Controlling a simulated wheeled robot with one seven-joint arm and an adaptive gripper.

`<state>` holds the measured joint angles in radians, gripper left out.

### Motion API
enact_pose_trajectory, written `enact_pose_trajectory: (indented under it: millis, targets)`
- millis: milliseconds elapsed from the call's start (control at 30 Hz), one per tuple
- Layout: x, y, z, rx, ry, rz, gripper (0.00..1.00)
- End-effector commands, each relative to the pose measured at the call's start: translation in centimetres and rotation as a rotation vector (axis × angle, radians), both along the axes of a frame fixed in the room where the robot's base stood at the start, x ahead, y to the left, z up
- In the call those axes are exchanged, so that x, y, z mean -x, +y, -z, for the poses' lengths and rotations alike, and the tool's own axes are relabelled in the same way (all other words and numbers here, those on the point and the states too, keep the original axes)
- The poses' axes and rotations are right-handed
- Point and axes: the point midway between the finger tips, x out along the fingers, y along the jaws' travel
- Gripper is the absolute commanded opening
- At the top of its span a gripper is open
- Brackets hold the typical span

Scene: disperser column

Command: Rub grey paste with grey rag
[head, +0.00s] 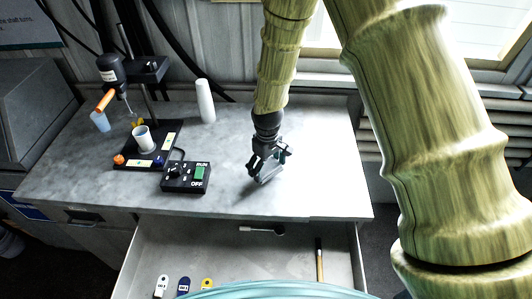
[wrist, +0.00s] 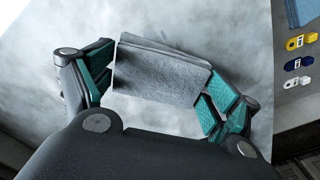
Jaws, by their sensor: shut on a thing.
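The grey rag (wrist: 160,72) is a folded, flat cloth held between the teal-padded fingers of my gripper (wrist: 155,85) in the wrist view. In the head view my gripper (head: 268,168) points down over the right half of the grey bench top, with the rag (head: 270,174) partly hidden by the fingers. A shadow lies to the left of the rag, and I cannot tell whether it touches the bench. Grey paste cannot be told apart from the mottled grey surface in either view.
A disperser stand (head: 151,95) with a pale cup (head: 143,138) is at the bench's left. A switch box (head: 186,177) lies left of my gripper, and a white cylinder (head: 205,100) stands behind. The open drawer (head: 225,262) juts out in front. The bench's right side is clear.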

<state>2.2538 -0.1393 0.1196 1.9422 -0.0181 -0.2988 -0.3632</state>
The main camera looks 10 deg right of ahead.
Motion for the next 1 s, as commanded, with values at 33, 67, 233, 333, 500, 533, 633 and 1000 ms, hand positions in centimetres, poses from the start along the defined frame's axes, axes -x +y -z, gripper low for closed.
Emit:
enact_pose_trajectory:
  millis: [33,67,233,333,500,533,633,1000]
  targets:
    - [0.2,0.0,-0.5,0.0,0.004,0.0,0.66]
    - [0.2,0.0,-0.8,0.0,0.004,0.0,0.66]
    - [0.2,-0.1,-2.4,0.0,0.004,0.001,0.66]
    - [0.2,-0.2,-3.3,0.0,0.004,0.002,0.66]
    - [0.3,-0.3,-4.7,0.001,0.005,0.003,0.66]
    - [0.3,-0.3,-4.9,0.001,0.005,0.003,0.66]
    - [0.3,-0.3,-5.2,0.001,0.005,0.004,0.66]
    - [0.3,-0.3,-5.2,0.001,0.005,0.004,0.66]
